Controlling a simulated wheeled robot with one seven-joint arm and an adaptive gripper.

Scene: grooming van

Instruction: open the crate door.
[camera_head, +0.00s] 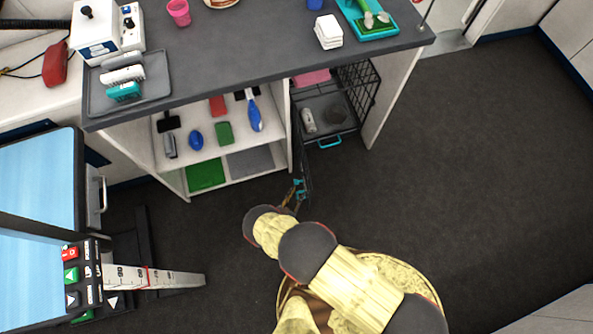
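The black wire crate (362,88) stands in the right bay under the grey counter. Its front shows open, with a grey tray and a teal handle (330,143) inside the opening. The crate door (306,170) is a thin dark wire panel seen nearly edge-on, swung out from the crate's left side toward me. Teal latch parts (299,186) show on the door's outer end. My gripper (296,193) is at that end, beside the teal parts. It is small and mostly hidden by my yellow and grey arm, so its finger opening and any contact are unclear.
Left of the crate, open shelves (222,135) hold brushes and coloured items. The counter (240,40) overhangs both. The dark floor (470,160) to the right is clear.

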